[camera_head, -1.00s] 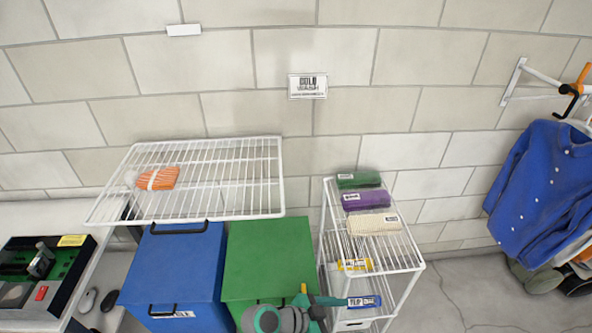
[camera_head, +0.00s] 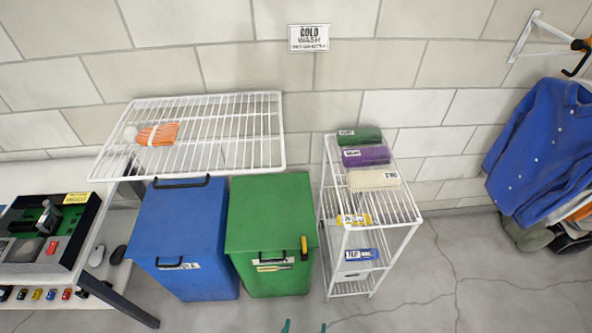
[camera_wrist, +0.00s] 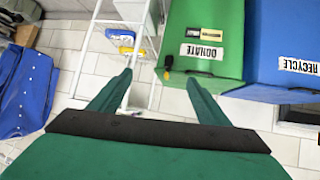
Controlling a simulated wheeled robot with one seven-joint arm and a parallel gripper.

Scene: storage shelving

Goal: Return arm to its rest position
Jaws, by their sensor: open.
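My gripper shows in the wrist view (camera_wrist: 160,80) with its two green fingers spread apart and nothing between them. In the head view only its fingertips (camera_head: 305,327) show at the bottom edge, in front of the green bin and the white rack. The rest of my arm is out of the head view. The fingers look clear of the bins and rack.
A blue bin (camera_head: 180,225) and a green bin (camera_head: 270,225) stand beside a white wire rack (camera_head: 405,207) holding rolled cloths. A wire shelf (camera_head: 230,150) holds an orange bundle (camera_head: 158,134). Blue clothing (camera_head: 540,150) hangs right. Floor (camera_head: 450,280) is free at right.

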